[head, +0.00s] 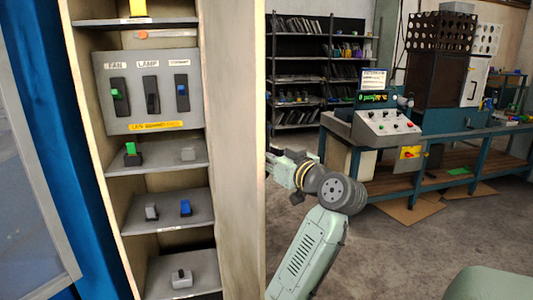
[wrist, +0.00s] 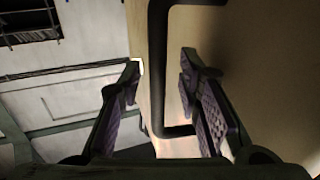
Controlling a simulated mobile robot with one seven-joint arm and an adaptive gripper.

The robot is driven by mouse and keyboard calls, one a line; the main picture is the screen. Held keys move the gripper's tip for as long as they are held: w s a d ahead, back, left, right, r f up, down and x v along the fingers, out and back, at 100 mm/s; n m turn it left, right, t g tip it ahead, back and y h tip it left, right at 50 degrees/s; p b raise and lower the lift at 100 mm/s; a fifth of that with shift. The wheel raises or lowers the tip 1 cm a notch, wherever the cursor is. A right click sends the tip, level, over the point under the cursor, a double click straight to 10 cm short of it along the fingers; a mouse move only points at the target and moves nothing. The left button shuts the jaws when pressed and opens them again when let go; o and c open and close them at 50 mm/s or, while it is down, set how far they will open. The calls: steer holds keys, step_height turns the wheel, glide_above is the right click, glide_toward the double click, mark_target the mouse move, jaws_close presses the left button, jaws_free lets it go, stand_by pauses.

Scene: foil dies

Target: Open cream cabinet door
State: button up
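The cream cabinet (head: 205,70) stands at the left of the head view, its shelves exposed. Its cream door (head: 236,150) stands open at the cabinet's right side. In the wrist view the door's face (wrist: 275,70) fills the right side, with a dark bar handle (wrist: 156,75) on it. My gripper (wrist: 160,60) is open, with one finger on each side of the handle. The fingers look apart from the bar; contact is not clear. In the head view my gripper (head: 284,172) is partly hidden behind the door's edge.
The cabinet holds a switch panel (head: 140,124) and several small switches on shelves. A blue frame (head: 45,130) stands at the left. A workbench (head: 340,125) with a control box (head: 385,127) stands at the right. Grey floor (head: 400,255) lies open in front of it.

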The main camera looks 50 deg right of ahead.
steer(key=v, duration=1.2)
stand_by(0.3)
